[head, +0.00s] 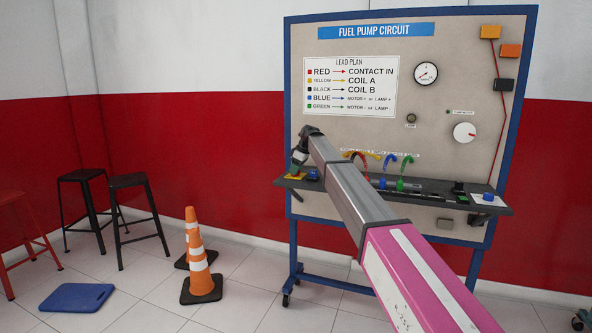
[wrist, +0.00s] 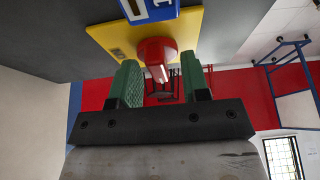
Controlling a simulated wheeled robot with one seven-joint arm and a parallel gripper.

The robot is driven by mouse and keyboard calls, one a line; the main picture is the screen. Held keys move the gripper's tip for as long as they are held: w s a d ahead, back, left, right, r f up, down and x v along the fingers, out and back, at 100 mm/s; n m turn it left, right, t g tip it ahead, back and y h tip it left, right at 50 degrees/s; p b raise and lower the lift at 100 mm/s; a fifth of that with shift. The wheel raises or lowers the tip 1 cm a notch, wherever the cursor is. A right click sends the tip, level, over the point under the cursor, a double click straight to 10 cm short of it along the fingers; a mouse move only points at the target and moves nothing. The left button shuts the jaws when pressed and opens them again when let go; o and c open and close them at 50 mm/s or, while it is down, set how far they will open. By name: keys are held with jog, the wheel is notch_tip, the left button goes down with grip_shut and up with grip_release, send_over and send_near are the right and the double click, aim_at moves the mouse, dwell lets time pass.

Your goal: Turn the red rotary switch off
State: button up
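The red rotary switch (wrist: 156,52) shows in the wrist view on a yellow plate (wrist: 112,40), with a white mark line on its handle. My gripper (wrist: 160,66) is open, its two green fingers on either side of the red handle. I cannot tell whether either finger touches it. In the head view my gripper (head: 299,160) is low over the left end of the board's shelf, just above the yellow plate (head: 296,177). The red switch is hidden there behind my gripper.
A blue block (wrist: 150,10) sits close beside the switch. The shelf (head: 340,190) also holds coloured leads (head: 390,165) to the right. The fuel pump board (head: 450,60) rises behind. Stools (head: 128,182) and traffic cones (head: 200,265) stand on the floor at left.

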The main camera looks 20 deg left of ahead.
jog(key=shift+r, duration=0.1)
jog(key=v, duration=1)
jog(key=shift+d+r, duration=0.25)
